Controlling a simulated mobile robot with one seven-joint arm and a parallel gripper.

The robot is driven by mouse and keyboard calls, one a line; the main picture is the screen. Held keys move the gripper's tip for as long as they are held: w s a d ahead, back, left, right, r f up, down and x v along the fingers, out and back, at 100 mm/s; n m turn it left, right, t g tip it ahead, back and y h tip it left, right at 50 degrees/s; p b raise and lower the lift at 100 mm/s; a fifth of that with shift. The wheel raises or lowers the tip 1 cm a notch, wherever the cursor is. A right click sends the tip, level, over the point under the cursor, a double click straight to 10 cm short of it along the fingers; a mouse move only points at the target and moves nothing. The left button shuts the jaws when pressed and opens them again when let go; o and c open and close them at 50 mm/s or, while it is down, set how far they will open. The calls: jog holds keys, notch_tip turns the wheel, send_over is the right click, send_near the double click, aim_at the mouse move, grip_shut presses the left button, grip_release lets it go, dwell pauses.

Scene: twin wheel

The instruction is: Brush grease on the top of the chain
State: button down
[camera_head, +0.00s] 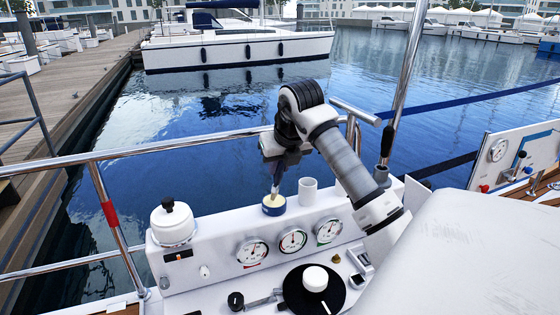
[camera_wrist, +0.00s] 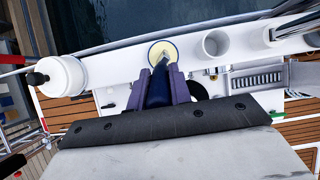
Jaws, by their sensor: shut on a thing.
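My gripper (camera_head: 278,172) is shut on a brush and points down over the console. The brush (camera_head: 275,188) has a dark blue handle in the wrist view (camera_wrist: 157,88), between my two purple-grey fingers. Its lower end meets the pale yellow grease in a small blue-sided tin (camera_head: 274,209); the tin also shows in the wrist view (camera_wrist: 153,47). Whether the bristles press into the grease or hover just above it, I cannot tell. I cannot make out the chain for certain in either view.
A white cup (camera_head: 308,190) stands right of the tin. A white winch drum (camera_head: 172,223) is at the console's left end. Round gauges (camera_head: 293,241) and a black disc with a white knob (camera_head: 315,279) are in front. A steel rail (camera_head: 180,147) runs behind, with water beyond.

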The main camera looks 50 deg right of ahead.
jog(key=shift+f+b, duration=0.4)
jog(key=shift+f, duration=0.1)
dwell(1.9)
jog(key=shift+r+p, duration=2.15)
jog(key=shift+r, duration=1.45)
jog(key=shift+f, duration=0.1)
